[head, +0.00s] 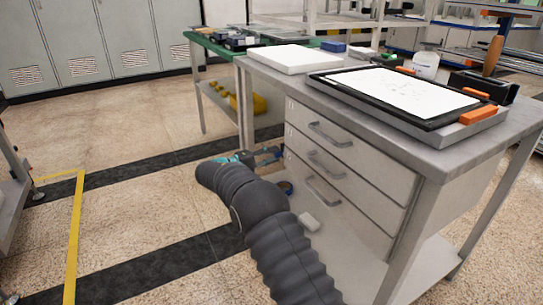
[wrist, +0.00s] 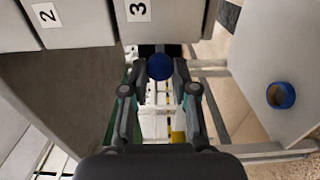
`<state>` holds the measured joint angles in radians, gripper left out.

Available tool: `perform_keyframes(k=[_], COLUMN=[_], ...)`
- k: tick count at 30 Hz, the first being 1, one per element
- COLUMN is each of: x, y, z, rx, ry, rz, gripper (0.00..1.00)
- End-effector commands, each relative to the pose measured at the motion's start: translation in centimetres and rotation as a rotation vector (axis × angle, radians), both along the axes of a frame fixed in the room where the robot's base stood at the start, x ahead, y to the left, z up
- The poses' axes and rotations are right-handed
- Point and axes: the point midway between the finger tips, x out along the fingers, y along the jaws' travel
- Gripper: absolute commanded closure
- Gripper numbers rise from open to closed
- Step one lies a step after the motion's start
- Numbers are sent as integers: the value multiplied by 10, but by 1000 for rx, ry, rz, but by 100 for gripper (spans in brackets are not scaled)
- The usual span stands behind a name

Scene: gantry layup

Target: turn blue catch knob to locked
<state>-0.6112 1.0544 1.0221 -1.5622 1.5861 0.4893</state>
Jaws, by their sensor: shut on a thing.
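The blue catch knob (wrist: 160,65) is round and shows in the wrist view just below the panel marked 3 (wrist: 138,12). My gripper (wrist: 160,72) has its two fingers on either side of the knob, shut on it. The knob's pointer or locked mark cannot be made out. In the head view my gripper (head: 243,158) is at the left side of the drawer unit (head: 340,165), under the bench top. The knob cannot be made out there, and my arm covers part of that area.
A blue tape roll (wrist: 281,95) lies on the lower shelf (wrist: 262,60). A white block (head: 309,221) also lies there. The bench top (head: 400,125) carries a black-framed tray (head: 455,122) and a white slab (head: 292,58).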

Motion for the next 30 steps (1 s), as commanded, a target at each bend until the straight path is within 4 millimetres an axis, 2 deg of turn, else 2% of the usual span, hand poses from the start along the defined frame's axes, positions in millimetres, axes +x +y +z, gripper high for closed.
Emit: perform_keyframes(k=[2, 3, 6, 15, 19, 30], x=[2, 2, 1, 0, -5, -43], y=[0, 0, 0, 2, 10, 66], z=[1, 1, 1, 0, 0, 0], rx=[1, 1, 1, 1, 1, 1], ry=[-3, -3, -3, -2, -2, -3], rz=[4, 4, 4, 4, 5, 4], gripper=[100, 69, 47, 47, 47, 47])
